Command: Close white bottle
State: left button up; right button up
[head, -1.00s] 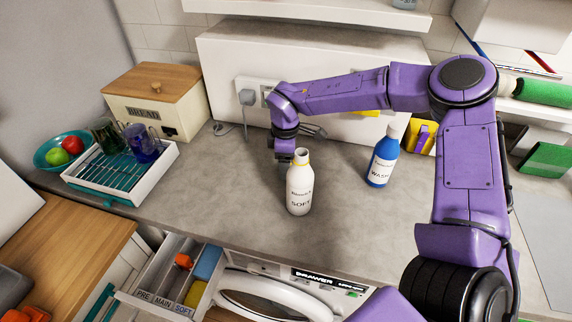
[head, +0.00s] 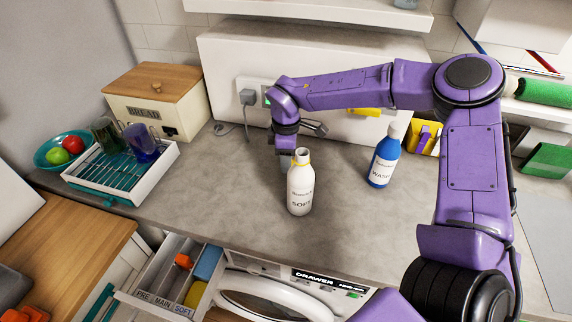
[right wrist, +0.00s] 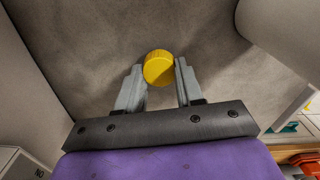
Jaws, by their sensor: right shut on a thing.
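The white bottle (head: 300,188), labelled SOFT, stands upright on the counter with its mouth uncapped and a yellowish ring at the neck. Its rounded white side (right wrist: 285,35) appears at the upper right in the right wrist view. My right gripper (head: 286,162) is just behind the bottle in the head view, pointing down. The bottle partly hides its fingertips. In the right wrist view, my right gripper (right wrist: 160,72) is shut on a round yellow cap (right wrist: 159,67), held at the fingertips. My left gripper is out of view.
A blue WASH bottle (head: 383,158) stands to the right. A white dish rack (head: 150,180) with cups and a bread box (head: 155,105) are at the left. An open drawer (head: 180,275) juts out below the counter's front edge. The counter (head: 235,200) left of the white bottle is clear.

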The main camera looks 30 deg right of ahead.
notch_tip(320, 180, up, 8)
jog(key=shift+r+b, duration=0.1)
jog(key=shift+b, duration=0.8)
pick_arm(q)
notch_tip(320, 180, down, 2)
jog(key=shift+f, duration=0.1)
pick_arm(e)
jog(key=shift+r, duration=0.25)
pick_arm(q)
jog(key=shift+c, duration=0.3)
